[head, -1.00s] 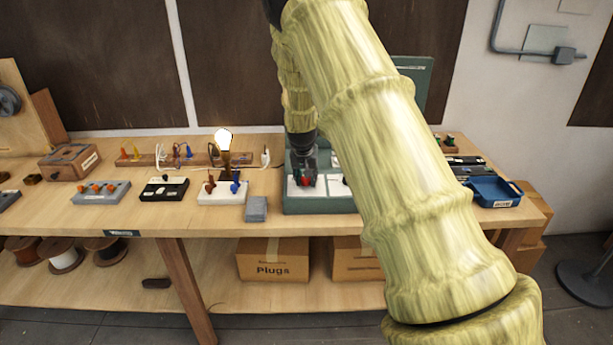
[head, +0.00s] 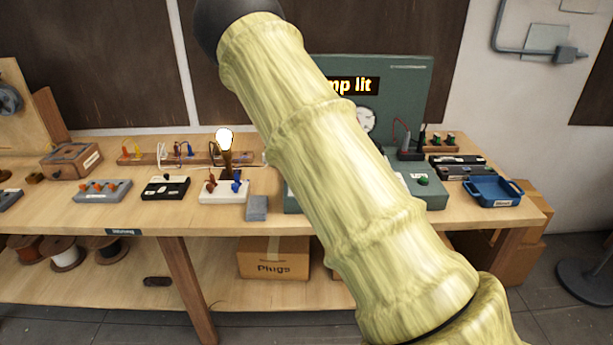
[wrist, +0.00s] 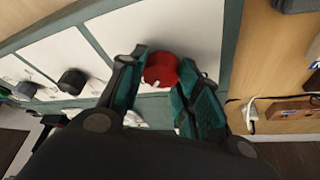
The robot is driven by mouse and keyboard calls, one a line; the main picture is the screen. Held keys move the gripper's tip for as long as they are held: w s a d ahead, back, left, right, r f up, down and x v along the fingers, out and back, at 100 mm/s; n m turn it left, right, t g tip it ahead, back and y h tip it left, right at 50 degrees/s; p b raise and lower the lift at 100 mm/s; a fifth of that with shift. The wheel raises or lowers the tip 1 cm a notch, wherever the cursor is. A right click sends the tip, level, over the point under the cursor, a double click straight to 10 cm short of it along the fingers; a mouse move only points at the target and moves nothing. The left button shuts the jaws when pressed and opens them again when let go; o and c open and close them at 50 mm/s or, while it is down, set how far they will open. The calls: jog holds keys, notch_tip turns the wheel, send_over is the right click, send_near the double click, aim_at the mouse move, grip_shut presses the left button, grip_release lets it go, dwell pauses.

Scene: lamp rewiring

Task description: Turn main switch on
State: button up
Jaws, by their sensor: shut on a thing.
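In the wrist view my gripper (wrist: 168,88) has its two green-padded fingers on either side of a red round knob (wrist: 163,64) and is shut on it. The knob has a small white pointer mark and stands on a white plate of a green-framed panel (wrist: 229,60). I cannot read a label on it. Dark knobs (wrist: 73,80) sit on the neighbouring plates. In the head view my arm hides the gripper, the red knob and most of the panel. The bulb (head: 224,138) is glowing. The green back board (head: 408,95) shows part of the words "lamp lit".
A white block with brown and blue terminals (head: 222,192), a grey block (head: 256,207) and a black block (head: 165,188) stand left of the panel. A blue tray (head: 494,191) is at the bench's right end. The bench (head: 130,215) is clear along its front left.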

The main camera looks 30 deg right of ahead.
jog(key=shift+w+r, duration=0.1)
jog(key=o, duration=1)
jog(key=v, duration=1.2)
